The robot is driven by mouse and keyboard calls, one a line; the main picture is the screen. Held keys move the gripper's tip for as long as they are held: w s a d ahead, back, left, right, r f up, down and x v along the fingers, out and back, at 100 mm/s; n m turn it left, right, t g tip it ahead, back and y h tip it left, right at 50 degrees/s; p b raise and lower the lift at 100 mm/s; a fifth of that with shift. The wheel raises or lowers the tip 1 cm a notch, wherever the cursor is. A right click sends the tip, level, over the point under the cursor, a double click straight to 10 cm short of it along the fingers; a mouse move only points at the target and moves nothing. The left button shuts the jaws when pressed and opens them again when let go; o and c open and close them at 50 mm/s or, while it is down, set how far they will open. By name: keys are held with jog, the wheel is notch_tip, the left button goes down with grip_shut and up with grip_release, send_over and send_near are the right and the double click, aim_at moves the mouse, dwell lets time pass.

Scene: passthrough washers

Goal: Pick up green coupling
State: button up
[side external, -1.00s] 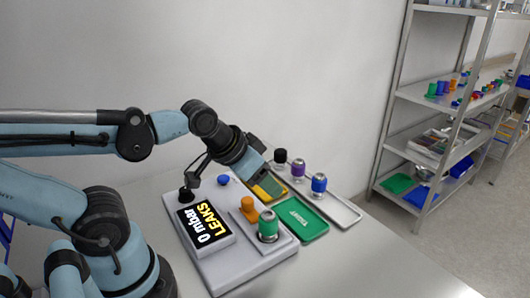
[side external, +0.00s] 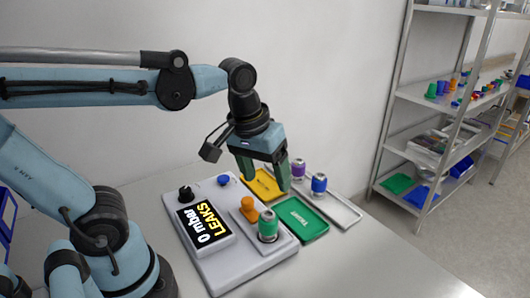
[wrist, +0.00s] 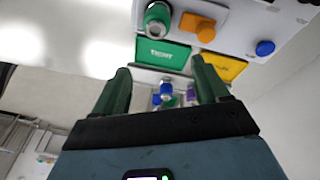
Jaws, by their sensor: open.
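The green coupling (side external: 268,224), a green-and-silver cylinder, stands upright on the raised plate of the white test unit. It also shows in the wrist view (wrist: 157,18) at the top. My gripper (side external: 265,180) is open and empty, pointing down above the trays, behind and higher than the green coupling and apart from it. In the wrist view its two green fingers (wrist: 162,85) are spread with nothing gripped between them.
The test unit has a screen (side external: 205,223) reading "0 mbar LEAKS", an orange knob (side external: 249,208) and a blue button (side external: 224,180). A green TIGHT tray (side external: 301,221) and a yellow tray (side external: 258,190) lie beside it. Blue (side external: 319,184) and purple (side external: 299,168) couplings stand on a grey tray.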

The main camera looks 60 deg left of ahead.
aim_at(269, 213)
jog(key=f+n+g, duration=0.2)
jog(key=f, duration=0.1)
jog(key=d+f+n, duration=0.1)
jog(key=shift+s+f+g, duration=0.25)
jog(key=shift+f+g, duration=0.05)
jog(key=shift+g, duration=0.1)
jog(key=shift+w+d+f, duration=0.1)
jog(key=shift+w+f, duration=0.1)
jog(key=shift+f, duration=0.75)
jog(key=shift+w+d+f, duration=0.1)
jog(key=shift+w+f, duration=0.05)
jog(key=shift+f, duration=1.5)
jog(key=c, duration=1.3)
jog(key=shift+r, duration=0.1)
jog(key=shift+c, duration=0.2)
